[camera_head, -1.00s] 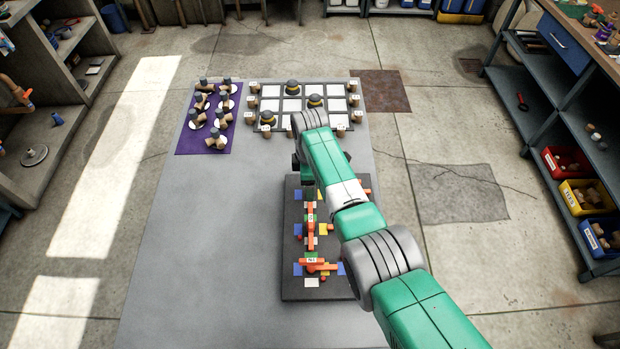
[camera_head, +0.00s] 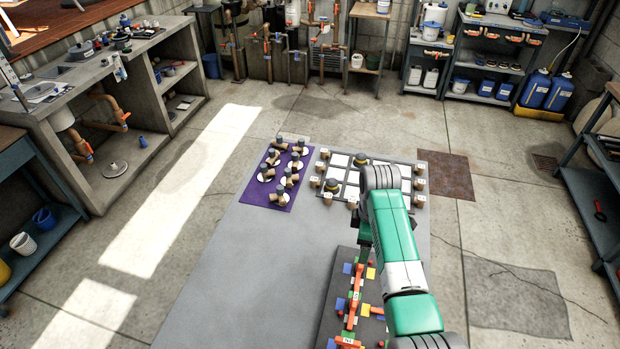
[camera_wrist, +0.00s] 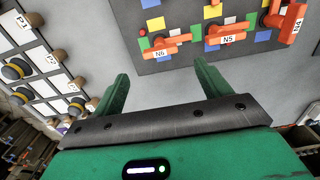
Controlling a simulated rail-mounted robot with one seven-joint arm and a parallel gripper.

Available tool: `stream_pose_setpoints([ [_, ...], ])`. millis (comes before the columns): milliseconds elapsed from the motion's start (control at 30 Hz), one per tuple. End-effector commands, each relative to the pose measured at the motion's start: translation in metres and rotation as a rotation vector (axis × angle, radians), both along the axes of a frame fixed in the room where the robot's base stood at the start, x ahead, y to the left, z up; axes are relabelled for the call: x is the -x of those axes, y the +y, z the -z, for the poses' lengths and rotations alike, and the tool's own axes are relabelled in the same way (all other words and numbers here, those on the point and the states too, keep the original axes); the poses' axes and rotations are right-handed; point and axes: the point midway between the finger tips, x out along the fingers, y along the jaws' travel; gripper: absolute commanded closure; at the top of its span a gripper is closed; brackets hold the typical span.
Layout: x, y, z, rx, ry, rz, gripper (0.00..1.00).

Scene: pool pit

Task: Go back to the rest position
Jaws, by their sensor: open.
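My gripper (camera_wrist: 160,88) shows in the wrist view with its two green fingers spread apart and nothing between them. It is above the grey table (camera_head: 225,260), between the white-squared grid board and the dark valve board. In the head view my green arm hides part of both boards. The dark board (camera_wrist: 150,67) carries orange-handled valves (camera_wrist: 165,47) labelled N6, N5 and N4 among coloured squares. The grid board (camera_wrist: 45,85) holds dark knobs with yellow bands (camera_wrist: 17,70).
A purple mat (camera_head: 257,190) with several tan and grey fittings on white discs lies at the table's far left. Shelves (camera_head: 600,190) stand at the right, a workbench (camera_head: 100,180) at the left. The table's left front part is bare.

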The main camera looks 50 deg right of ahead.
Motion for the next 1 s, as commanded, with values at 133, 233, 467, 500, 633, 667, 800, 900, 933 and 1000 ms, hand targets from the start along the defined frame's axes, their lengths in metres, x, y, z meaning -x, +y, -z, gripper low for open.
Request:
stream_pose_setpoints([
  [133, 0.0, 0.0, 0.0, 0.0, 0.0, 0.0, 0.24],
  [233, 0.0, 0.0, 0.0, 0.0, 0.0, 0.0, 0.24],
  [467, -0.109, 0.045, -0.065, 0.216, -0.287, 0.04, 0.24],
  [500, -0.133, 0.062, -0.087, 0.257, -0.38, 0.057, 0.24],
  [633, -0.194, 0.129, -0.164, 0.33, -0.693, 0.108, 0.24],
  [667, -0.203, 0.146, -0.183, 0.334, -0.767, 0.119, 0.24],
  [800, -0.223, 0.234, -0.274, 0.298, -1.116, 0.167, 0.24],
  [900, -0.214, 0.298, -0.338, 0.214, -1.36, 0.197, 0.24],
  [933, -0.207, 0.317, -0.358, 0.18, -1.431, 0.204, 0.24],
  [1000, -0.185, 0.359, -0.4, 0.087, -1.59, 0.219, 0.24],
])
